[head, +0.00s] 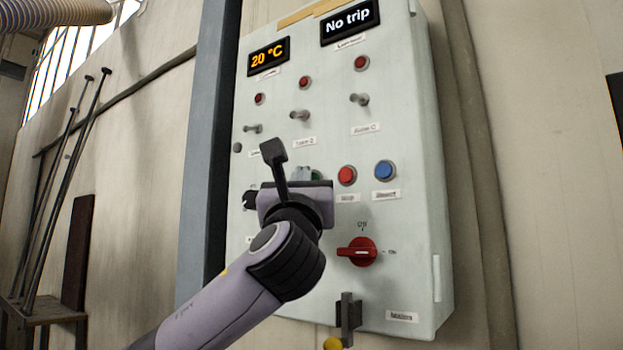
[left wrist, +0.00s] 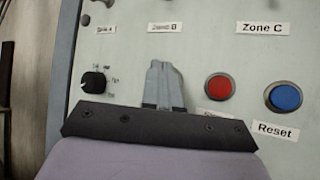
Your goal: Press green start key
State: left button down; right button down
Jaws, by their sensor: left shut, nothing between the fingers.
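The green start key (head: 316,175) shows as a small green sliver on the pale control panel (head: 420,200) in the head view, mostly hidden behind my left gripper (head: 304,173). In the left wrist view my left gripper (left wrist: 165,68) is shut and empty, its grey fingertips together and pointing at the panel. The green key does not show there; the fingers cover its place. I cannot tell whether the fingertips touch it. My right gripper is not in view.
A red button (head: 347,176) and a blue Reset button (head: 385,171) sit right of the gripper. A red rotary switch (head: 357,252) is below, and a black lever (head: 347,318) lower still. A black knob (left wrist: 93,82) is on the left. Displays read 20 °C and No trip.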

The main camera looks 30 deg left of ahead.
pick_arm(q)
jog(key=shift+w, duration=0.4)
dwell(0.4)
dwell(0.4)
jog(key=shift+s, duration=0.8)
jog(key=s, duration=0.1)
jog(key=s+b, duration=0.1)
jog(key=s, duration=0.3)
jog(key=shift+a, duration=0.25)
dwell(0.6)
